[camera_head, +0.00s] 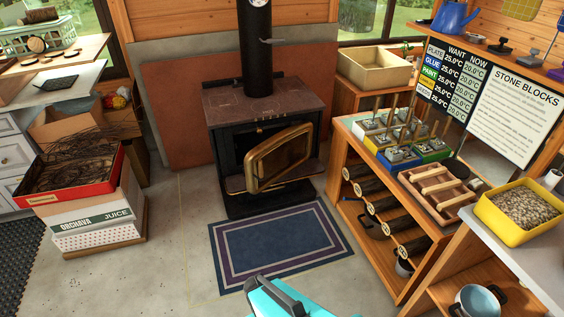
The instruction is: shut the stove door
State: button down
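The black stove (228,139) stands at the back middle, with a brown top and a black pipe going up. Its brass-framed glass door (280,158) hangs open, swung out from the front toward the right. The dark firebox opening shows to the left of the door and partly behind it. A turquoise and dark grey part at the bottom middle edge looks like part of my arm. My gripper's fingers cannot be made out, and nothing of mine touches the door.
A blue bordered rug (275,245) lies on the bare floor before the stove. A wooden shelf unit (345,215) with logs and tool blocks stands at the right. A red-rimmed box of twigs (75,185) sits on a crate at the left. Floor between them is clear.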

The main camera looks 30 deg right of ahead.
aim_at(281, 154)
jog(key=z, duration=4.7)
jog(key=i, duration=0.1)
jog(key=u, duration=3.15)
jog(key=i, duration=0.5)
jog(key=u, duration=3.8)
jog(key=i, duration=0.15)
jog(key=z, duration=1.4)
